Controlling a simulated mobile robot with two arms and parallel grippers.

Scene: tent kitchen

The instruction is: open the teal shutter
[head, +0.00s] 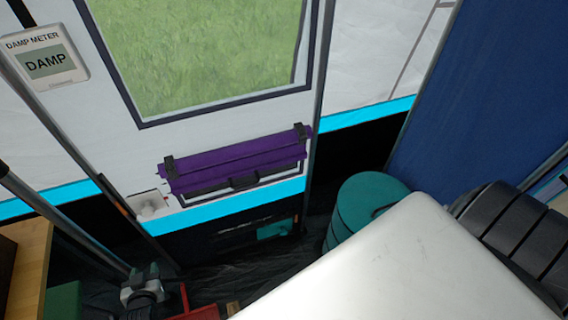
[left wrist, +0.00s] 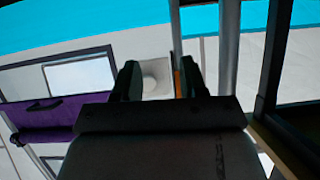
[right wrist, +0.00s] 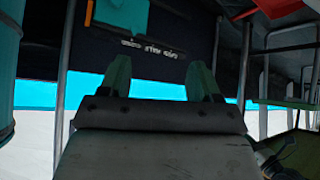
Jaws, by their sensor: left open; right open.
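A small teal panel (head: 274,230), which looks like the teal shutter, is set low in the dark lower band of the tent wall. A teal piece, likely the same shutter, shows at the top edge of the right wrist view (right wrist: 122,12), partly cut off. My left gripper (head: 146,270) is low at the left in the head view, apart from the shutter. In the left wrist view it is open and empty (left wrist: 160,72). My right gripper (right wrist: 157,72) is open and empty, facing the dark panel; it is hidden in the head view.
A purple rolled blind (head: 235,162) hangs above the dark band. A white knob (head: 150,204) is left of it. A teal drum (head: 365,205) stands right of the shutter. A wooden cabinet (head: 30,255) is at left, a damp meter (head: 46,60) above.

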